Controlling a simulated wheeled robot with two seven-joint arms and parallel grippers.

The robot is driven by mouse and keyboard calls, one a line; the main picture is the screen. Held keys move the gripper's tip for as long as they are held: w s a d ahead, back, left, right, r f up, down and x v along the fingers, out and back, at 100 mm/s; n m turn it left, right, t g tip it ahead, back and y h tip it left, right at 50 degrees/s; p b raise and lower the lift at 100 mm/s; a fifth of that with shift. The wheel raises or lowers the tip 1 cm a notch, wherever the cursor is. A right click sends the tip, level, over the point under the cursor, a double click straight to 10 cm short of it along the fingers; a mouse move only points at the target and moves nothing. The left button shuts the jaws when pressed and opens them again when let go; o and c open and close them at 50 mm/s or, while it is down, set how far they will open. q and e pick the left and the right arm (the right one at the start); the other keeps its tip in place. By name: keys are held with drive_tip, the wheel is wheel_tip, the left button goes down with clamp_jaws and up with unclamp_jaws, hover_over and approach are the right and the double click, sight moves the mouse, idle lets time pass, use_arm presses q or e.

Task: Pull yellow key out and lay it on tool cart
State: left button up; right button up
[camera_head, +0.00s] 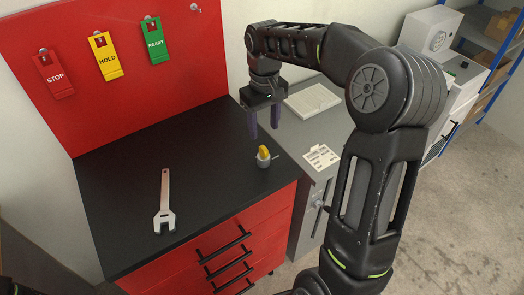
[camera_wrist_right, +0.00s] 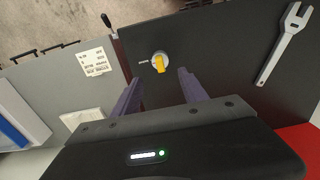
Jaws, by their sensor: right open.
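The yellow key (camera_head: 263,151) shows as a yellow grip on a round grey body, with a thin pin beside it. It rests on the black top of the red tool cart (camera_head: 115,190), near the right edge. I cannot tell whether the grey body is part of the key. In the right wrist view the key (camera_wrist_right: 160,64) lies just beyond the fingertips, roughly centred between them. My right gripper (camera_head: 264,131) is open and empty, pointing down over the cart top, behind the key and apart from it. My left gripper is not in view.
A wrench (camera_head: 164,203) lies left of the key on the cart. A grey cabinet (camera_head: 296,140) with papers stands against the cart's right side. STOP, HOLD and READY tags hang on the red back panel (camera_head: 200,60). The rest of the black top is clear.

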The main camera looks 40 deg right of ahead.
sight(263, 148)
drive_tip(key=shift+w+f+b, duration=0.1)
drive_tip(key=shift+f+b, duration=3.15)
drive_tip(key=shift+f, duration=1.3)
drive_tip(key=shift+c, duration=0.2)
clamp_jaws()
drive_tip(key=shift+r, duration=0.1)
drive_tip(key=shift+r+p, duration=2.5)
drive_tip(key=shift+r, duration=0.45)
drive_tip(key=shift+f, duration=0.1)
